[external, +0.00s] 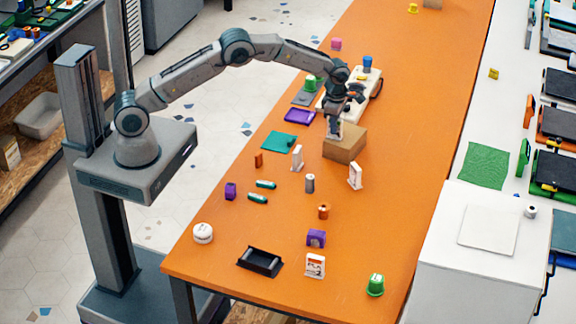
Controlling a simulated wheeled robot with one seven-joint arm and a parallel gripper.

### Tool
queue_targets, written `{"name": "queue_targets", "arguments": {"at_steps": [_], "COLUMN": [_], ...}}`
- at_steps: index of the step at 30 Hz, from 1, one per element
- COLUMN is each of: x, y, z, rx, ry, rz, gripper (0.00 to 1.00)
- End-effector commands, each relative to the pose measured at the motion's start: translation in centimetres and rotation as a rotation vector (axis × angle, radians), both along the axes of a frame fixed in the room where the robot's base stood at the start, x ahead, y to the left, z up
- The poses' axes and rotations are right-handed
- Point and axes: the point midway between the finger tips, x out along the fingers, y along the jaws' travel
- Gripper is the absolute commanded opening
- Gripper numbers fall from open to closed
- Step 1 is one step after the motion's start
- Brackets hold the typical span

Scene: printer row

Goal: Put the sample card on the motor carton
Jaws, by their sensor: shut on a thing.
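My gripper (335,121) points down at the carton's back left edge. It is shut on a small pale piece, which I take to be the sample card (334,131). The card hangs upright below the fingers, at or just above the carton's top left side. I cannot tell whether it touches the carton. The fingers hide the card's upper part.
A white board (336,104) with a blue item (367,63) lies behind the carton. A purple tray (300,116) and teal mat (279,140) lie left.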

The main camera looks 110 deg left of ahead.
Motion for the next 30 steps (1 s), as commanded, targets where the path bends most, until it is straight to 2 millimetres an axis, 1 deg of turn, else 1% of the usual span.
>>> {"name": "queue_targets", "arguments": {"at_steps": [5, 9, 10, 11, 12, 20, 24, 26, 29, 30], "x": [0.1, 0.1, 0.1, 0.1, 0.1, 0.1, 0.1, 0.2, 0.2, 0.2], "y": [0.0, 0.0, 0.0, 0.0, 0.0, 0.0, 0.0, 0.0, 0.0, 0.0], "z": [0.1, -0.4, -0.4, -0.3, -0.2, -0.2, 0.5, 1.2, 3.1, 4.0], "rx": [0.001, 0.001, 0.001, 0.001, 0.001, 0.001, 0.002, 0.004, 0.004, 0.005], "ry": [-0.002, -0.001, -0.002, -0.002, -0.002, -0.002, -0.003, -0.005, -0.007, -0.007], "rz": [0.000, 0.000, 0.000, 0.000, 0.000, 0.000, 0.000, 0.000, -0.001, -0.001], "gripper": [0.00, 0.00, 0.17, 0.25, 0.36, 0.36, 0.36, 0.36, 0.36, 0.36]}}
